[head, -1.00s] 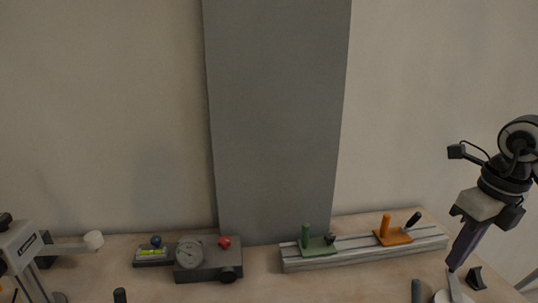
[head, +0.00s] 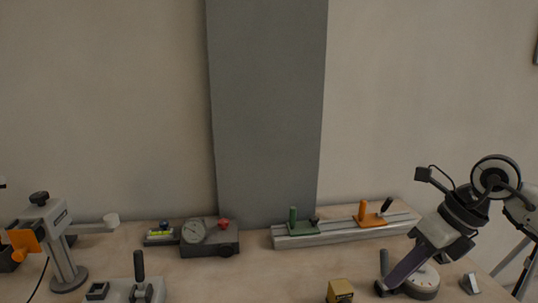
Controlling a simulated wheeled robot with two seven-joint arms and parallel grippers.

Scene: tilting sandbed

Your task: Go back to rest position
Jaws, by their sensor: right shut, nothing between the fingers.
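My right gripper (head: 390,284) is at the lower right of the head view, on an arm coming in from the right. Its dark purple fingers are shut with nothing between them and slant down to the left. They pass in front of a white round dial (head: 424,283) and end close to the foot of a dark upright lever (head: 384,262). I cannot tell whether the tips touch anything.
A rail with a green carriage (head: 303,226) and an orange carriage (head: 369,220) lies at the back. A gauge box (head: 222,240), a stand (head: 60,245), a lever base (head: 120,292) and a yellow block (head: 340,291) stand on the wooden table. Its middle is bare.

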